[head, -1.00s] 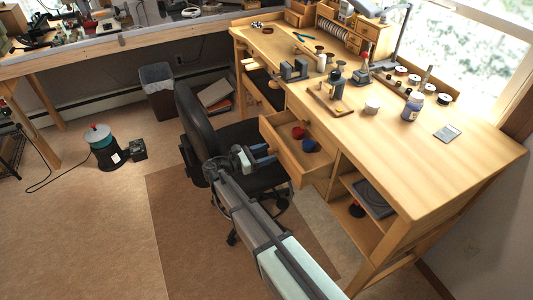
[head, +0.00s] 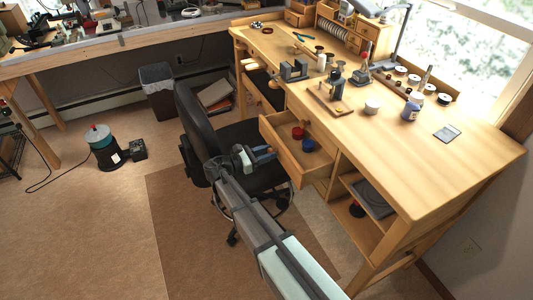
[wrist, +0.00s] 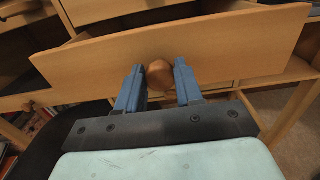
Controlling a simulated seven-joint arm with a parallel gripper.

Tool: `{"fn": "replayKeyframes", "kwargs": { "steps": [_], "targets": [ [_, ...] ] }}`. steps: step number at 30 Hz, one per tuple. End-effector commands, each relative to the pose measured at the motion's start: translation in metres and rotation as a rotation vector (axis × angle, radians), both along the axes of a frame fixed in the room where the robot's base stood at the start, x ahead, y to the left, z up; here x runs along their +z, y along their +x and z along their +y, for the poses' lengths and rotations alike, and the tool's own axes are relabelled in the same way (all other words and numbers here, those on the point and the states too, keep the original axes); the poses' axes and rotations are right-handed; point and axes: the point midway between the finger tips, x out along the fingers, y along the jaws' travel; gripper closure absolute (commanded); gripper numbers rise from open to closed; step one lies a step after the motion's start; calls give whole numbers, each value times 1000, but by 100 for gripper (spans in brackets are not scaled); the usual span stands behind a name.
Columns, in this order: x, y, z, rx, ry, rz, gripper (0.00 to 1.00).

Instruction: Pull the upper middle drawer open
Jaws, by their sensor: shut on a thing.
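The upper middle drawer (head: 289,158) of the wooden workbench stands pulled out in the head view, with a red item (head: 298,132) and a blue item (head: 309,145) inside. Its front also fills the upper part of the wrist view (wrist: 235,48). My gripper (head: 268,154) is at the drawer front. In the wrist view my gripper (wrist: 159,78) has its two blue fingers on either side of the round brown wooden knob (wrist: 159,74), shut on it. The fingertips reach close to the drawer front.
A black office chair (head: 205,125) stands left of the drawer, close to my arm. Open shelves (head: 352,211) are right of the drawer. The workbench top (head: 440,165) holds small tools and jars. A brown mat (head: 190,240) covers the floor, with free room in front.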

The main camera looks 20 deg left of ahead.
Motion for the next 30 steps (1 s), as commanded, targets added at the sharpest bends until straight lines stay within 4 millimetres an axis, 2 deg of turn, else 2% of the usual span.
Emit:
{"fn": "replayKeyframes", "kwargs": {
  "steps": [8,18,26,27,30],
  "targets": [
    [0,-2,2,-1,0,0,100],
    [0,-29,30,0,1,-1,100],
    [0,-30,30,-1,1,-1,100],
    [0,-30,30,-1,1,-1,63],
    [0,-30,30,-1,1,-1,53]
  ]
}}
